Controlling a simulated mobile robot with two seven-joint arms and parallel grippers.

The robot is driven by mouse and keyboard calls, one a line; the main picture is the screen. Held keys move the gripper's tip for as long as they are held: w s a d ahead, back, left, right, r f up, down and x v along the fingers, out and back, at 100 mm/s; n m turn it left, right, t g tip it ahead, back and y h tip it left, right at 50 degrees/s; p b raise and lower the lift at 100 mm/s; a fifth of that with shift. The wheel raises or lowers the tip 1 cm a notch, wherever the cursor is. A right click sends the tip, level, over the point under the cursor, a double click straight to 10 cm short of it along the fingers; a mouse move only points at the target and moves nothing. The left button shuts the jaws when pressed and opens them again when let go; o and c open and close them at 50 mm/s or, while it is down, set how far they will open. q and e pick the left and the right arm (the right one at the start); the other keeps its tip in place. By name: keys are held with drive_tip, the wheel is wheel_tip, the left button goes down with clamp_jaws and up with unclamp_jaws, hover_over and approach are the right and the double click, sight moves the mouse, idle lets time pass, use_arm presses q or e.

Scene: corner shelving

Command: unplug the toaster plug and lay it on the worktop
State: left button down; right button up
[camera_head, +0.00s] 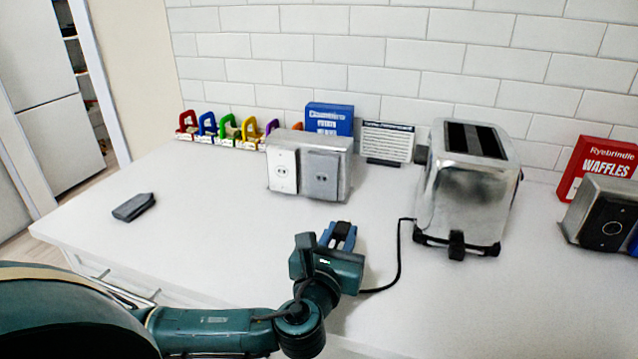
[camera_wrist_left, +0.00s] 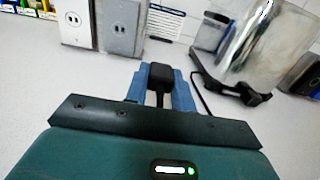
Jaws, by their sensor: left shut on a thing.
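The chrome toaster (camera_head: 463,190) stands on the white worktop (camera_head: 240,262), right of centre in the head view; part of it shows in the left wrist view (camera_wrist_left: 262,50). Its black cord (camera_head: 399,262) runs down to my left gripper (camera_head: 339,236). That gripper is shut on the black plug (camera_wrist_left: 160,74), held between its blue fingers, in front of the outlet box and apart from it. The outlet box has a white socket plate (camera_head: 284,171) and a grey one (camera_head: 320,175); nothing is plugged into either. My right gripper is not in view.
A dark flat object (camera_head: 134,207) lies at the left of the worktop. Colored padlock-like items (camera_head: 228,128), a blue box (camera_head: 329,119) and a small sign (camera_head: 387,142) stand along the wall. A red waffle box (camera_head: 598,165) and a second metal box (camera_head: 604,216) are at right.

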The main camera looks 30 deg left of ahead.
use_arm(q)
drive_tip(key=shift+f, duration=0.15)
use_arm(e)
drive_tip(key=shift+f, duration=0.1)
use_arm(q)
drive_tip(key=shift+f+b, duration=0.85)
drive_tip(key=shift+f, duration=0.3)
drive_tip(key=c, duration=1.1)
unclamp_jaws()
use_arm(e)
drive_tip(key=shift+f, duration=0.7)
use_arm(q)
drive_tip(key=shift+s, duration=0.15)
drive_tip(key=v, duration=1.3)
drive_tip(key=shift+a+b, duration=0.1)
drive_tip(key=shift+b, duration=0.2)
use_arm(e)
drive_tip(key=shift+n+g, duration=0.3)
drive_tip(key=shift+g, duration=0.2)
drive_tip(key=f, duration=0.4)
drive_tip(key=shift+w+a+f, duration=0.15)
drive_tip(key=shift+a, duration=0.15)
